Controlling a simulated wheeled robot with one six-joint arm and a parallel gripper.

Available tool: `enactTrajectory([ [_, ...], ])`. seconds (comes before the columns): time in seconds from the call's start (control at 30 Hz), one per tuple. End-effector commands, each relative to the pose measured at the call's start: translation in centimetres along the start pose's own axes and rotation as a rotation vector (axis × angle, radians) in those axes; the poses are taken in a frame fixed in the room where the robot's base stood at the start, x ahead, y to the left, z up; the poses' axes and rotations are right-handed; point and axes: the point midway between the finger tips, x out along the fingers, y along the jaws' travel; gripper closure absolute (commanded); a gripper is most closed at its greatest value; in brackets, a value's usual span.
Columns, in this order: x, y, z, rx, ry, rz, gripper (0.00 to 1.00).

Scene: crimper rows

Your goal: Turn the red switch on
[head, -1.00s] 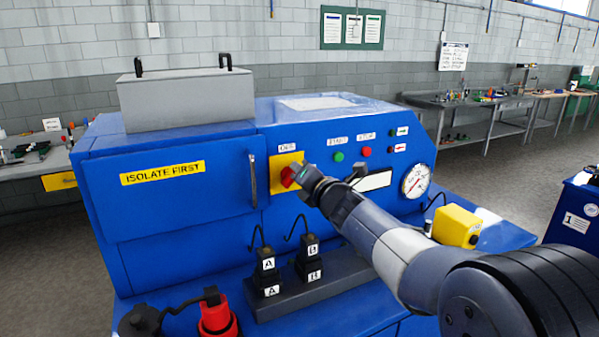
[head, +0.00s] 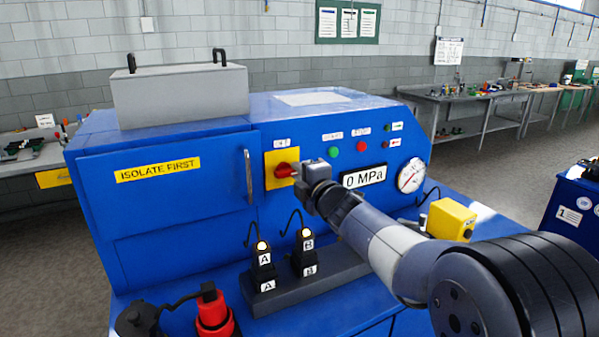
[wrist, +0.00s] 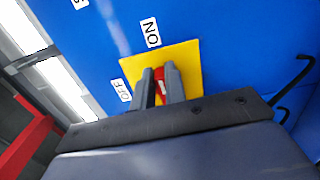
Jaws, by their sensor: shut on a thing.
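The red switch (head: 283,170) sits on a yellow plate (head: 277,182) on the front of the blue machine. Its handle lies roughly level in the head view, pointing right. My gripper (head: 298,172) reaches it from the right and is shut on it. In the wrist view the red handle (wrist: 160,87) shows between my two fingers (wrist: 160,84). The ON label (wrist: 150,32) lies ahead of the fingertips, and the OFF label (wrist: 121,89) is to their left. My gripper hides part of the handle.
A display (head: 364,177) reads 0 MPa, beside a gauge (head: 411,175). Black plugs A (head: 263,262) and B (head: 306,258) have lit tops below the switch. A door handle (head: 249,177) stands left of the plate.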

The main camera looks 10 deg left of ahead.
Motion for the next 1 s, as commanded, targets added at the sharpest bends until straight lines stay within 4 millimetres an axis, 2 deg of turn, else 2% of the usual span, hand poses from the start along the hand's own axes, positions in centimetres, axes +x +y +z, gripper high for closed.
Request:
enactTrajectory([
  [0.6, 0.01, -0.16, -0.01, 0.042, 0.000, -0.001, 1.00],
  [0.63, 0.01, -0.16, -0.02, 0.042, 0.000, -0.001, 0.86],
  [0.87, 0.01, -0.14, -0.01, 0.041, 0.000, -0.001, 0.67],
  [1.0, 0.00, -0.13, -0.01, 0.040, 0.000, 0.000, 0.65],
])
